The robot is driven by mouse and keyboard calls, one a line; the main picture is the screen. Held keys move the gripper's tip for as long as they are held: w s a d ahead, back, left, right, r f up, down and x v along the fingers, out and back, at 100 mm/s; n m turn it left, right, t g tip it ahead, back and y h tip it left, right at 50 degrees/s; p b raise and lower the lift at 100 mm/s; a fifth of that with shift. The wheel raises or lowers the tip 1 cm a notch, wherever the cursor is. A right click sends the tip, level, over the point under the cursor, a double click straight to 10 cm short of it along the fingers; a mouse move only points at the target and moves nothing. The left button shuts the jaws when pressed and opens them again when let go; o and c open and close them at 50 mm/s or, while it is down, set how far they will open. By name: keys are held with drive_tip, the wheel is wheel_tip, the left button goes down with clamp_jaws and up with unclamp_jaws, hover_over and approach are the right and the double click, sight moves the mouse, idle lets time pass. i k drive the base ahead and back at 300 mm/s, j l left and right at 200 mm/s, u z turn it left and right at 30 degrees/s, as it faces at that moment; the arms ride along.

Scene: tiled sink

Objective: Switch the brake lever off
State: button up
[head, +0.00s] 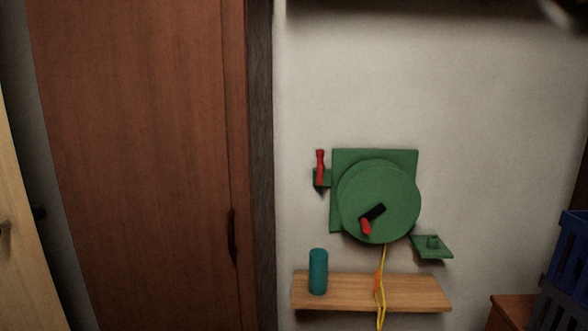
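A red lever (320,167) stands upright at the left side of a green wall-mounted device (343,162), on a small green bracket (318,181). I take it to be the brake lever, though no label shows. The device has a round green drum (385,190) in front of a square plate. A black crank arm (373,211) with a red handle (366,227) sits on the drum's lower left. My gripper is not in the head view.
A wooden shelf (415,294) below the device holds a teal cylinder (318,271). A yellow cord (383,262) hangs past the shelf. A small green ledge (448,250) juts out at right. A blue crate (565,262) stands far right. A brown door (140,140) is left.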

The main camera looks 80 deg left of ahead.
sight(320, 153)
drive_tip(key=u, duration=2.35)
